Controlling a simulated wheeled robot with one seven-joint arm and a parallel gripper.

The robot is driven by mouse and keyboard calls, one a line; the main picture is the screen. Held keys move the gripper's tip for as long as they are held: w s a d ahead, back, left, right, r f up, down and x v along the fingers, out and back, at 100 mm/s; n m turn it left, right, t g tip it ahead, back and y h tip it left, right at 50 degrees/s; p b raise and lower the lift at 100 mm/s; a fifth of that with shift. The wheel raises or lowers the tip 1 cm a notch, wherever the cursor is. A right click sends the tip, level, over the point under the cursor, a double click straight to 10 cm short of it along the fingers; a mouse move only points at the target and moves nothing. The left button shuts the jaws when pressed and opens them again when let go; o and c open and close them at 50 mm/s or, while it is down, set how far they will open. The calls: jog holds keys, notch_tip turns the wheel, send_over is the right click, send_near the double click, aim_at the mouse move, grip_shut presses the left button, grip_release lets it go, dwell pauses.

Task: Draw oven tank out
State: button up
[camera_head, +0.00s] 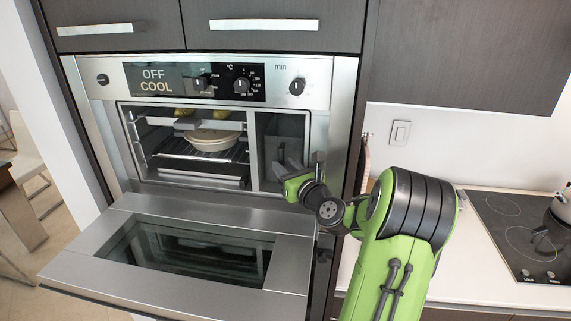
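The oven (205,100) has its door (190,208) folded down, so its inside shows. To the right of the cooking cavity, a grey-framed section holds a dark upright panel (284,128). This panel may be the front of the oven tank, but I cannot tell for sure. My gripper (281,170) is at the lower part of this section, above the right end of the open door. Its fingers point left toward the oven and partly cover the section's lower edge. Whether they touch anything, or how far apart they are, is not clear.
Inside the cavity, a round pale dish (211,138) sits on a wire rack (190,152), with yellow items (200,112) above. The open door juts out below my gripper. A counter with a cooktop (520,225) and kettle (561,208) is at the right.

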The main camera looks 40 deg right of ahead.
jog(key=shift+w+d, duration=0.15)
jog(key=shift+w, duration=0.15)
jog(key=shift+s, duration=0.1)
jog(key=shift+c, duration=0.5)
grip_shut()
jog(key=shift+r+p, duration=0.2)
jog(key=shift+p, duration=0.2)
